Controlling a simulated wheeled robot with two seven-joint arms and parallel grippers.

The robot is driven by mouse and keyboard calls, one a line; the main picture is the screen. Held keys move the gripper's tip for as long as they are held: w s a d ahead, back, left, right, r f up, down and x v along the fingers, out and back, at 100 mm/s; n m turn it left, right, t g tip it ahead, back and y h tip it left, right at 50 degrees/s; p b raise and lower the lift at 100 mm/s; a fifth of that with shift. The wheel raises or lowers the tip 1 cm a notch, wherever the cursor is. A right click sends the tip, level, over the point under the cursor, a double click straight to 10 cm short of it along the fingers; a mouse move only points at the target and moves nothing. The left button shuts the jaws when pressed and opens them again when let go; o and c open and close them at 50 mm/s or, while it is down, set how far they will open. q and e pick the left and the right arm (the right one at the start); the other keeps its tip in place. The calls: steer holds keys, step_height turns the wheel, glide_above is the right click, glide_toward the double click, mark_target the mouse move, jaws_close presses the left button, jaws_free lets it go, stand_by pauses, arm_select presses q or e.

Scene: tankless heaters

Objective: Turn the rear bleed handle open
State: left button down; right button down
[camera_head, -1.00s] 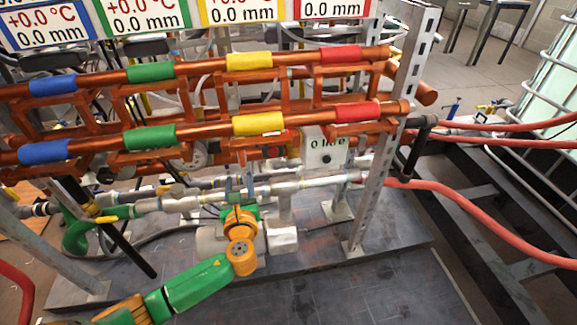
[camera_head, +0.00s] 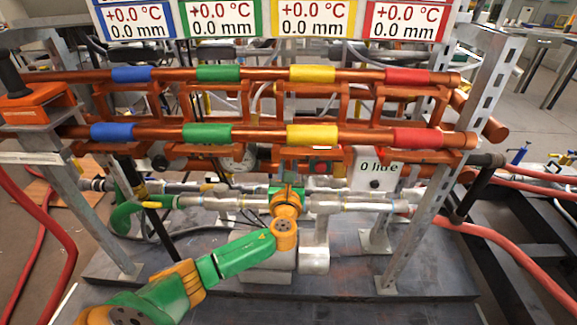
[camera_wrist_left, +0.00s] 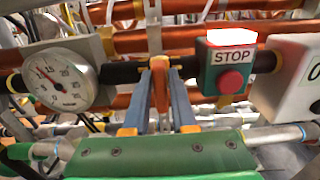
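My left gripper (camera_head: 287,183) reaches into the pipe rig below the front copper rail, seen small in the head view. In the left wrist view its two blue-grey fingers (camera_wrist_left: 158,82) stand apart. An upright orange piece (camera_wrist_left: 160,88) shows in the gap between them, in front of a dark horizontal pipe (camera_wrist_left: 118,73). I cannot tell whether the fingers touch it, or whether it is the rear bleed handle. Small yellow parts show near the fingertips. A yellow handle (camera_head: 151,204) sits on the lower pipework at left in the head view. My right gripper is out of view.
In the wrist view a round gauge (camera_wrist_left: 60,82) is left of the fingers, and a STOP box (camera_wrist_left: 231,72) with a red button is right. A white "0 litre" box (camera_head: 375,174) and a slotted metal post (camera_head: 450,150) stand right. Copper rails (camera_head: 260,134) run above the gripper.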

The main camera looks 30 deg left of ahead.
arm_select(q)
steer(key=shift+n, duration=0.3)
steer(key=n, duration=0.4)
steer(key=shift+s+f+n+b, duration=0.1)
steer(key=shift+f+n+b, duration=0.05)
steer(key=shift+n+b, duration=0.2)
steer(key=n+b, duration=0.1)
steer(key=n, duration=0.3)
steer(key=shift+a+f+n, duration=0.1)
steer(key=shift+a+n, duration=0.05)
steer(key=shift+n, duration=0.1)
steer(key=n+b, duration=0.2)
steer(key=n, duration=0.4)
steer(key=shift+f, duration=0.15)
steer(key=shift+n, duration=0.7)
steer(key=c, duration=0.8)
jaws_free()
steer(key=shift+s, duration=0.1)
